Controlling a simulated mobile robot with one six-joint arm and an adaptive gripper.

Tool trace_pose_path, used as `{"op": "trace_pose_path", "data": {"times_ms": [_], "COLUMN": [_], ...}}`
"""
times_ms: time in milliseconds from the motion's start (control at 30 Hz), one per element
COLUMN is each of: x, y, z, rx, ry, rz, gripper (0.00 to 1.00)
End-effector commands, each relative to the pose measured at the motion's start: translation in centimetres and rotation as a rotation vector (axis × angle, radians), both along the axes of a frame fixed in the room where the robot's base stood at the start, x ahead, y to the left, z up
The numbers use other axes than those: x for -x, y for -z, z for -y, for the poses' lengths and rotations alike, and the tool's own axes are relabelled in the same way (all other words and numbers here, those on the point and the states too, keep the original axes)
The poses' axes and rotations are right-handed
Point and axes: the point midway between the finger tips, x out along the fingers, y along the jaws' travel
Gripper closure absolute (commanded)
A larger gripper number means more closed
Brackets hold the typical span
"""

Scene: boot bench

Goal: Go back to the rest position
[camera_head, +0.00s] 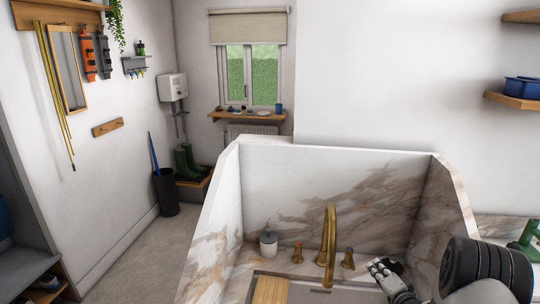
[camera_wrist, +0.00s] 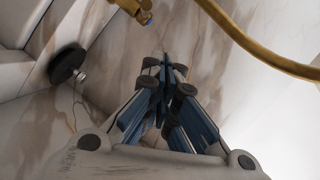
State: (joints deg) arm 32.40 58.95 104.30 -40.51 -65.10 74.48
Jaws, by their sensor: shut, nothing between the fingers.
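My gripper (camera_head: 384,272) is low at the right of the marble sink surround (camera_head: 300,170), to the right of the brass tap (camera_head: 329,240). In the wrist view its fingers (camera_wrist: 163,72) are together and hold nothing. A black round piece (camera_head: 396,264) lies just behind the gripper; in the wrist view a black disc with a small metal knob (camera_wrist: 68,63) shows left of the fingers. The tap's curved spout also shows at the upper right of the wrist view (camera_wrist: 255,45).
Brass handles (camera_head: 348,258) flank the tap. Marble walls close in the back and sides. A green object (camera_head: 527,240) stands at far right. Floor (camera_head: 150,255) is clear on the left.

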Motion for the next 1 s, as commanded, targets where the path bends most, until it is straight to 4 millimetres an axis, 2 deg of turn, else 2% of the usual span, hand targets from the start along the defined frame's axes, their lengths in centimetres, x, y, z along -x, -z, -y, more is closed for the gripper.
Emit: {"op": "trace_pose_path", "data": {"times_ms": [33, 133, 233, 367, 467, 600, 733, 867, 1000], "x": [-0.7, -0.8, 0.1, 2.7, 5.7, 11.1, 17.2, 24.1, 31.6], "y": [-2.9, -6.7, -10.5, -15.0, -18.0, -21.2, -23.2, -24.0, -23.7], "z": [-0.5, -1.2, -2.3, -4.1, -5.9, -8.8, -11.9, -15.1, -18.4], "rx": [0.082, 0.229, 0.358, 0.504, 0.595, 0.699, 0.773, 0.829, 0.873], "ry": [0.004, 0.020, 0.029, 0.026, 0.009, -0.044, -0.126, -0.242, -0.400], "rz": [-0.027, -0.107, -0.187, -0.294, -0.377, -0.494, -0.593, -0.681, -0.752], "gripper": [1.00, 1.00, 1.00, 1.00, 1.00, 1.00, 1.00, 1.00, 1.00]}}
